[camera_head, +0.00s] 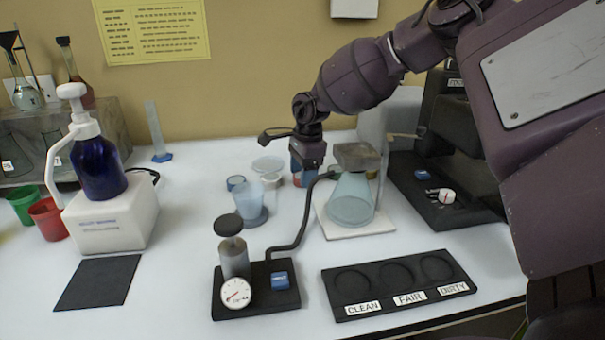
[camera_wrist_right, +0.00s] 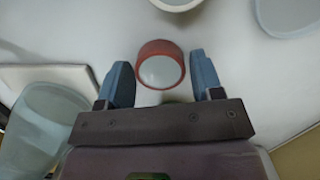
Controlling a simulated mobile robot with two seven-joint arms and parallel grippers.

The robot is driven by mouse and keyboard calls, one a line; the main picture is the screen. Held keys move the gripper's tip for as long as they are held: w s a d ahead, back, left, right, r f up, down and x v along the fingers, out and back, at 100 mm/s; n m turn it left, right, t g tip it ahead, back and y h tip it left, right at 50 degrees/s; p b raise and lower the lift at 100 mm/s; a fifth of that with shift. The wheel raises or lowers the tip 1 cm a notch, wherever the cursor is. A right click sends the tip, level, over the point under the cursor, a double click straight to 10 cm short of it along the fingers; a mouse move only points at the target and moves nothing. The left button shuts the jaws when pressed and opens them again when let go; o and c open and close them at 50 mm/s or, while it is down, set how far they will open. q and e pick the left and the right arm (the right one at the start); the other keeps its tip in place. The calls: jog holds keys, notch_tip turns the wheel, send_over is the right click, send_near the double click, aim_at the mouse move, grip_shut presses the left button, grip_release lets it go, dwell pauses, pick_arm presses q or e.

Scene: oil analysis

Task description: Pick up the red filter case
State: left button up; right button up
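The red filter case (camera_wrist_right: 161,65) is a short round case with a red rim and a pale, glassy face. In the right wrist view it sits on the white table, between and slightly ahead of my two blue fingertips. In the head view only a bit of red (camera_head: 306,180) shows below my right gripper (camera_head: 305,165), and the gripper hides the rest. My right gripper, also in the wrist view (camera_wrist_right: 162,72), is open, with visible gaps on both sides of the case. My left gripper is not in view.
A conical flask (camera_head: 351,200) on a white pad stands right of my right gripper. A gauge pump (camera_head: 234,262) and a black CLEAN/FAIR/DIRTY tray (camera_head: 398,284) are in front.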

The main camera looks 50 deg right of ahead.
jog(key=c, duration=0.6)
notch_tip(320, 180, up, 10)
jog(key=shift+r+p, duration=0.15)
jog(key=shift+p, duration=0.4)
